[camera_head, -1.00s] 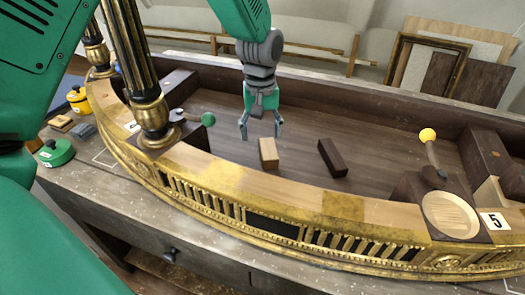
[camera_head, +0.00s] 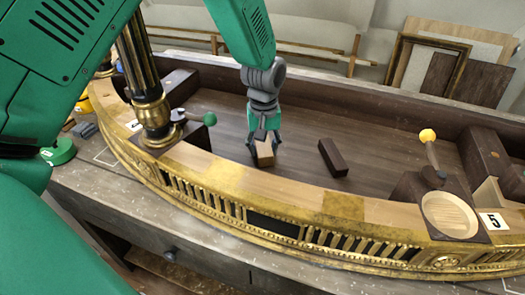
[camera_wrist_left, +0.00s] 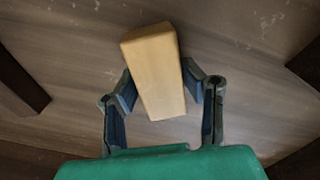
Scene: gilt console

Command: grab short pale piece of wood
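The short pale piece of wood (camera_head: 265,157) lies on the dark wooden floor of the console's recess in the head view. My left gripper (camera_head: 265,146) is down at it, with a finger on either side. In the left wrist view the pale piece (camera_wrist_left: 155,72) lies between the two fingers of the left gripper (camera_wrist_left: 163,95). The fingers are spread. The left finger is close to or touching the wood; a small gap seems to show at the right one. My right gripper is not in view.
A dark wood block (camera_head: 332,158) lies to the right of the pale piece. The gilt curved front rail (camera_head: 300,205) borders the recess. A green-knobbed lever (camera_head: 209,119) stands left and a yellow-knobbed lever (camera_head: 428,137) right. The recess floor between them is mostly clear.

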